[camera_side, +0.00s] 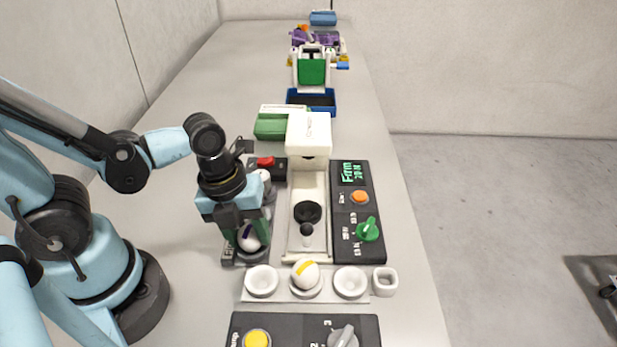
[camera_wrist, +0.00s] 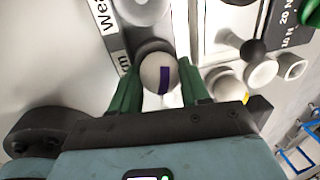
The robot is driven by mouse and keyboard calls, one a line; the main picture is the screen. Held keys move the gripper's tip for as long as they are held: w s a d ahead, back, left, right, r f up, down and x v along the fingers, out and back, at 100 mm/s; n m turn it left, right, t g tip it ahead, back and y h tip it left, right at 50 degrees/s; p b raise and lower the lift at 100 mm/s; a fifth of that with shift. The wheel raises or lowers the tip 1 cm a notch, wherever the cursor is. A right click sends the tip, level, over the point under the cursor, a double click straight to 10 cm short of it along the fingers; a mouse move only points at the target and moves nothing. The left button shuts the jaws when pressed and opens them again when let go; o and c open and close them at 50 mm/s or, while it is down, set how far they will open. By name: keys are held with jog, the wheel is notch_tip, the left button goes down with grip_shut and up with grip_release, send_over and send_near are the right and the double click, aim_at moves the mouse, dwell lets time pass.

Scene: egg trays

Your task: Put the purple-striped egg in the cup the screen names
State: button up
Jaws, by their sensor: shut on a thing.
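The purple-striped egg (camera_side: 249,238) is white with a purple band. My gripper (camera_side: 248,230) is shut on it, one green finger on each side, as the wrist view shows the egg (camera_wrist: 159,74) between the fingers (camera_wrist: 160,86). The egg is at the near end of a dark rack (camera_side: 229,250), in or just above the near dark cup (camera_side: 254,257); I cannot tell if it touches. The wrist view shows a label ending "rm" (camera_wrist: 122,62) beside this cup and one starting "We" (camera_wrist: 103,18) farther along.
A white press (camera_side: 309,135) with a black cup stands right of the rack. A yellow-striped egg (camera_side: 306,271) sits in the middle white cup in front; the left (camera_side: 262,281) and right (camera_side: 350,283) cups are empty. A panel with a yellow button (camera_side: 257,339) is nearest.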

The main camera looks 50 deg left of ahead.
jog(key=shift+f, duration=0.2)
dwell(0.4)
jog(key=o, duration=0.7)
jog(key=shift+o, duration=0.2)
jog(key=shift+r, duration=0.1)
notch_tip(320, 180, up, 12)
jog(key=s+a, duration=0.1)
jog(key=shift+s+a, duration=0.2)
dwell(0.7)
jog(key=shift+r, duration=1.05)
jog(key=shift+r, duration=1.75)
